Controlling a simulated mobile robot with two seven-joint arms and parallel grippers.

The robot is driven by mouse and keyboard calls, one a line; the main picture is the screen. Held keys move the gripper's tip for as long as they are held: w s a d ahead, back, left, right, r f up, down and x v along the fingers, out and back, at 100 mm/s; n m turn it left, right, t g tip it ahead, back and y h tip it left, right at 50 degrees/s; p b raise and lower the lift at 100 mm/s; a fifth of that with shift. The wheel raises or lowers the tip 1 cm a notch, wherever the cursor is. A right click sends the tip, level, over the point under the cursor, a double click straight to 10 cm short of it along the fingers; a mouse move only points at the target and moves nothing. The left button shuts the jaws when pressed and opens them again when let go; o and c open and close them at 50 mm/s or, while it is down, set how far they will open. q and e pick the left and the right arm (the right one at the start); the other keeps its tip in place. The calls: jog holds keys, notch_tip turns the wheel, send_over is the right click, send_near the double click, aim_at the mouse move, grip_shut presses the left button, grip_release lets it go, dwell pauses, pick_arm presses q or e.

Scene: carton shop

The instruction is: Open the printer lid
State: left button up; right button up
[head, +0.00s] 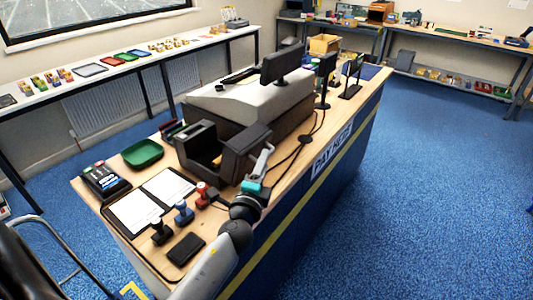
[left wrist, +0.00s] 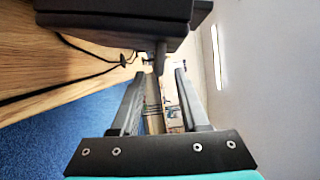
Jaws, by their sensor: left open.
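The black printer (head: 197,147) stands on the wooden counter. A hollow shows between its tall left part and a dark slab-like part on its right, which looks like the lid (head: 243,153) standing open. My left gripper (head: 266,153) is open just right of this part, its fingers along its outer side. In the left wrist view, a dark block (left wrist: 115,12), probably the printer, fills the top. A short dark tab (left wrist: 160,57) hangs from it just beyond and between the open fingertips (left wrist: 158,75). I cannot tell whether they touch it. My right gripper is not in view.
An open notebook (head: 150,203), stamps (head: 183,212), a black pad (head: 186,249), a green tray (head: 142,153) and a keypad device (head: 105,181) crowd the counter's near end. A till with a monitor (head: 282,65) stands behind the printer. Blue floor (head: 420,190) to the right is clear.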

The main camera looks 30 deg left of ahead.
pick_arm(q)
jog(key=shift+x, duration=2)
grip_shut()
jog(key=shift+f, duration=0.1)
